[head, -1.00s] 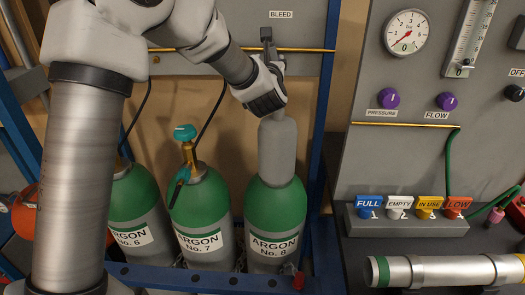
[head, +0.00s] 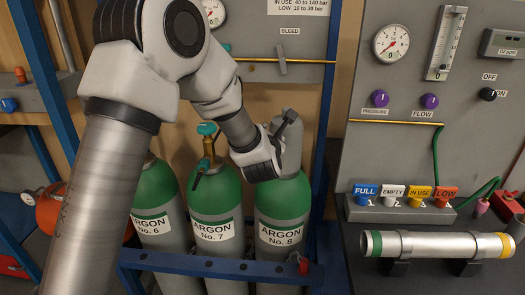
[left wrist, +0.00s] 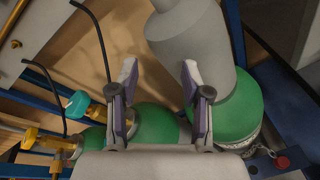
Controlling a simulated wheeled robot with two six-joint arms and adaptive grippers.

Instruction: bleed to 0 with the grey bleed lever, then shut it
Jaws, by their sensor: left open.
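The grey bleed lever (head: 281,60) stands nearly upright on the grey panel under the BLEED label (head: 289,31), beside a brass pipe. My left gripper (head: 290,120) is below the lever and apart from it, in front of the grey top of the cylinder No. 8 (head: 283,205). In the left wrist view the left gripper (left wrist: 159,75) has its two fingers spread with nothing between them. A small gauge (head: 213,12) at the top is partly cut off, and its reading cannot be told. My right gripper is not in view.
Green-topped argon cylinders No. 6 (head: 155,205) and No. 7 (head: 215,205) stand left of No. 8 in a blue rack. The right panel has a round gauge (head: 391,43), purple PRESSURE (head: 380,98) and FLOW (head: 429,101) knobs. A silver tube (head: 430,245) lies below.

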